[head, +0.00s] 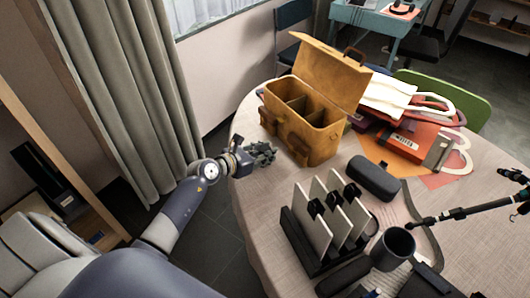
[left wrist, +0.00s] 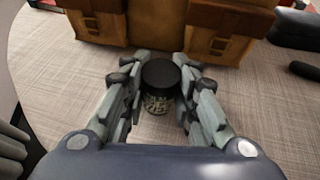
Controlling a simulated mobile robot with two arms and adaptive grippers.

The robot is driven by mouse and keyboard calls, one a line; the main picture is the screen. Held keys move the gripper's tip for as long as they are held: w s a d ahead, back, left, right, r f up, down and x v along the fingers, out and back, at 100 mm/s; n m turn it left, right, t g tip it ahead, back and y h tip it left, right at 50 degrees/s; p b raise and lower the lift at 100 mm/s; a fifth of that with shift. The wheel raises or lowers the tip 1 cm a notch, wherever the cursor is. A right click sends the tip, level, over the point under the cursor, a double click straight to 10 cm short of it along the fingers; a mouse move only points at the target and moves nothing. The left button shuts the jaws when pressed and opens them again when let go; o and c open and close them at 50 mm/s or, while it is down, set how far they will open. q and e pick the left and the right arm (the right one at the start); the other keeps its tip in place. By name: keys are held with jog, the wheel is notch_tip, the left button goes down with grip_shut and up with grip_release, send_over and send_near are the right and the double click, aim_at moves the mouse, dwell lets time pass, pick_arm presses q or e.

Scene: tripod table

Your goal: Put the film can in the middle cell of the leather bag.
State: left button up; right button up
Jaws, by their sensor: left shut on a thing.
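The tan leather bag (head: 318,143) stands on the table with its lid raised. Dividers split its open top into cells, and the middle cell shows no contents that I can make out. My left gripper (head: 264,153) is low at the table's left edge, in front of and left of the bag. In the left wrist view the film can (left wrist: 157,104), with a black lid and a patterned side, is between the fingers of my left gripper (left wrist: 160,98), which is shut on it. The bag's pocketed front (left wrist: 165,25) is just beyond. The can is not clearly visible in the head view. My right gripper is not in view.
A black rack with pale upright plates (head: 315,222), a dark case (head: 374,178) and a dark mug (head: 393,248) stand right of my left arm. An orange-red box (head: 415,145) and bags lie right of the leather bag. Bare table (head: 262,215) lies in front.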

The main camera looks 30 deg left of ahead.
pick_arm(q)
jog(key=shift+f, duration=0.2)
jog(key=o, duration=0.9)
jog(key=shift+o, duration=0.2)
